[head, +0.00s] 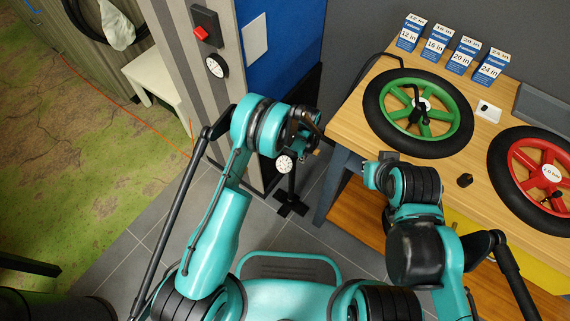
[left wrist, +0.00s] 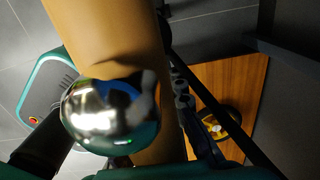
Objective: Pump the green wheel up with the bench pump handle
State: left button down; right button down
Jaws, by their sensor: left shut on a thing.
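The green wheel (head: 457,112) with a black tyre lies flat on the wooden bench at the upper right of the head view. A black fitting (head: 416,106) sits at its spokes. The bench pump (head: 290,190) stands on the floor left of the bench, with a round white gauge. My left gripper (head: 304,128) is above the pump, shut on its handle, which is mostly hidden by the gripper. In the left wrist view the tan handle (left wrist: 112,35) fills the middle, beside a shiny ball. My right gripper (head: 376,171) is near the bench's front edge; its fingers are unclear.
A red wheel (head: 516,160) lies at the bench's right. Blue size cards (head: 410,33) stand along its back. A small white box (head: 488,111) lies between the wheels. A black hose (head: 375,65) curves at the bench's left end. A striped post (head: 185,60) stands left of the pump.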

pick_arm(q)
notch_tip(320, 180, up, 35)
jog(key=p, duration=1.8)
jog(key=shift+p, duration=0.3)
notch_tip(320, 180, down, 25)
jog(key=b, duration=1.9)
jog(key=shift+r, duration=0.15)
notch_tip(320, 180, down, 8)
jog(key=shift+a+f, duration=0.1)
jog(key=shift+f, duration=0.1)
jog(key=shift+s+f, duration=0.1)
jog(key=shift+f, duration=1.2)
